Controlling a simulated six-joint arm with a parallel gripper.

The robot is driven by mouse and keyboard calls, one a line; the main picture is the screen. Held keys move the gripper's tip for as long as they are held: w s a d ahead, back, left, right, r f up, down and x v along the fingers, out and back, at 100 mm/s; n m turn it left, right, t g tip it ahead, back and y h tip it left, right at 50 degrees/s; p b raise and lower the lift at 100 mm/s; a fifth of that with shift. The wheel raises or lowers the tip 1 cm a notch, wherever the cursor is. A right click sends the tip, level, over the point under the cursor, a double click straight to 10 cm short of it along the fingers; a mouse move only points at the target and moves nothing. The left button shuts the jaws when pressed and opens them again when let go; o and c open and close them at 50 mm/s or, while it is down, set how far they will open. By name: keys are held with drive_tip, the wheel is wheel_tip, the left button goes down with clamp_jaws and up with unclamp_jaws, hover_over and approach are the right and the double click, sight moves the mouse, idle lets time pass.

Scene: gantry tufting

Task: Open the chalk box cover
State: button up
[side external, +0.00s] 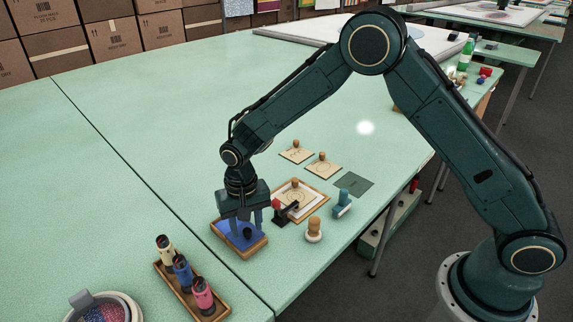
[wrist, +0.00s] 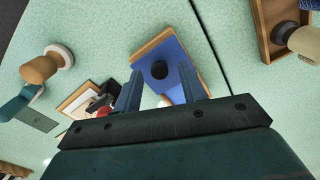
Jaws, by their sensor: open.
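The chalk box (side external: 248,253) is a shallow wooden tray-like box near the table's front edge in the side view. Its flat blue cover (wrist: 182,52) with a round black knob (wrist: 159,69) lies in it, with a wooden rim showing along one side in the wrist view. The knob also shows in the side view (side external: 247,234). My gripper (side external: 248,229) points down over the box with its fingers open. In the wrist view the knob appears between the two fingertips (wrist: 161,80), with gaps at both sides. I cannot tell the exact height of the fingertips above the cover.
A wooden rack (side external: 206,310) with several coloured bottles stands to the lower left. Right of the box are a framed board (side external: 318,196) with a red-and-black tool (side external: 279,210), a wooden-knobbed stamp (side external: 313,230) and a blue tool (side external: 342,203). The table behind is mostly clear.

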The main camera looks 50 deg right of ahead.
sight(249, 230)
wheel_tip(249, 230, up, 13)
idle(0.6)
drive_tip(key=shift+r, duration=0.1)
drive_tip(key=s+d+r+n+t, duration=0.2)
drive_tip(key=s+d+r+t, duration=0.1)
drive_tip(key=s+d+r, duration=0.85)
drive_tip(key=s+d+r+n+t, duration=0.1)
drive_tip(key=s+d, duration=0.1)
drive_tip(key=s, duration=0.6)
drive_tip(key=s+d+n+t, duration=0.1)
drive_tip(key=s+d, duration=0.2)
drive_tip(key=s, duration=0.6)
drive_tip(key=shift+s+r+n+t, duration=0.3)
drive_tip(key=shift+r, duration=0.1)
